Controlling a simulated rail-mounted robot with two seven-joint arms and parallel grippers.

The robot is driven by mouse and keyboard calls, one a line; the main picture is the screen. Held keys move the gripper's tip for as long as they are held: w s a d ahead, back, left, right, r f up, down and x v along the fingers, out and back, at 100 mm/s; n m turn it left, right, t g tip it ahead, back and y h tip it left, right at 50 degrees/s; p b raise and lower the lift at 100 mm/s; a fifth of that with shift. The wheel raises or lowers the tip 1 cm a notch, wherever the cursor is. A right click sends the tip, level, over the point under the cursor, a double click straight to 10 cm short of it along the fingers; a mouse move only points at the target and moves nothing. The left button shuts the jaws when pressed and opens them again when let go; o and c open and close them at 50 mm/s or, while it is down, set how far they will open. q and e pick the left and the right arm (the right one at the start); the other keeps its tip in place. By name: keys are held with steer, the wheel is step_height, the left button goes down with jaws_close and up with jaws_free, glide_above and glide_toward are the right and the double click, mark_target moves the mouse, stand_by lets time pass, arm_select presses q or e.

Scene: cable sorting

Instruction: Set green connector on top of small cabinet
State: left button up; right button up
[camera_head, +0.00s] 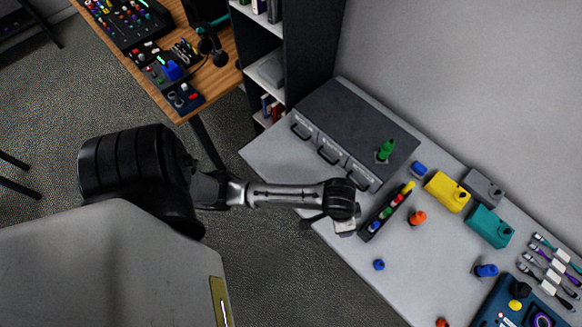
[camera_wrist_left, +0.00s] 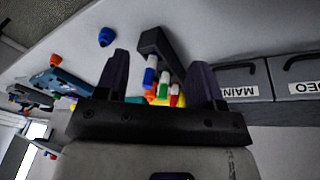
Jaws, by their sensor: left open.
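The green connector (camera_head: 386,150) stands on the dark top of the small cabinet (camera_head: 345,118), near its right end, and nothing holds it. The cabinet is grey, with a row of handled drawers. Its labelled drawer fronts show upside down in the left wrist view (camera_wrist_left: 285,90). My left gripper (camera_head: 343,226) is in front of the cabinet, beside the near end of the connector rack. In the left wrist view the fingers (camera_wrist_left: 160,78) are apart, with the rack seen between them; nothing is gripped. My right gripper is not in view.
The dark rack (camera_head: 370,229) holds several coloured connectors. An orange connector (camera_head: 418,217) and blue connectors (camera_head: 379,265) lie loose on the grey table (camera_head: 345,250). Yellow (camera_head: 447,191) and teal (camera_head: 490,226) boxes stand at right. A shelf (camera_head: 262,45) stands behind the cabinet's left end.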

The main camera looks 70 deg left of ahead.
arm_select(q)
steer(key=s+a+r, duration=0.1)
steer(key=s, duration=0.6)
steer(key=s+a+r+t+y, duration=0.1)
steer(key=s, duration=0.6)
steer(key=shift+s+a+r, duration=0.3)
steer(key=shift+a+r, duration=0.05)
steer(key=shift+a, duration=0.05)
